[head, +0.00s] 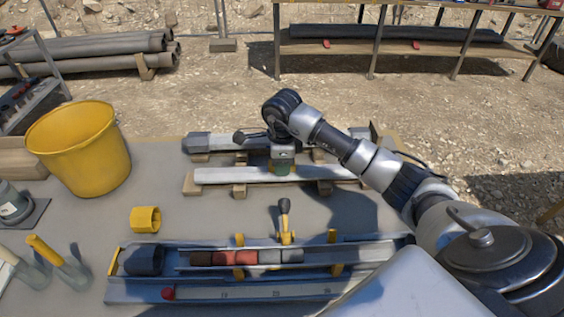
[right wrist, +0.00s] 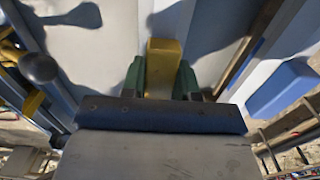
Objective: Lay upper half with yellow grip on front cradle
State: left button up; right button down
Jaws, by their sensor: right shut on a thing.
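The upper half (head: 232,175) is a long pale half-tube at the back of the table in the head view. It lies along the wooden blocks of the front cradle (head: 239,191); I cannot tell whether it rests fully on them. My right gripper (head: 282,166) points down over its middle, with green fingertips. In the right wrist view the green fingers (right wrist: 160,78) are shut on the yellow grip (right wrist: 164,62), one on each side. My left gripper is not in view.
Another grey half-tube (head: 218,142) lies just behind. In front, a blue tray (head: 125,290) holds dark and red core pieces (head: 229,258), beside an upright lever (head: 285,215). A yellow bucket (head: 80,150), a yellow ring (head: 145,219) and trowels (head: 50,252) are at left.

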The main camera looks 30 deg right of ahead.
jog(key=shift+f+b, duration=0.35)
jog(key=shift+f, duration=0.05)
jog(key=c, duration=0.8)
grip_release()
jog(key=shift+c, duration=0.2)
jog(key=shift+r, duration=0.15)
jog(key=shift+r+p, duration=0.35)
jog(key=shift+p, duration=0.15)
notch_tip(320, 180, up, 12)
jog(key=b, duration=0.1)
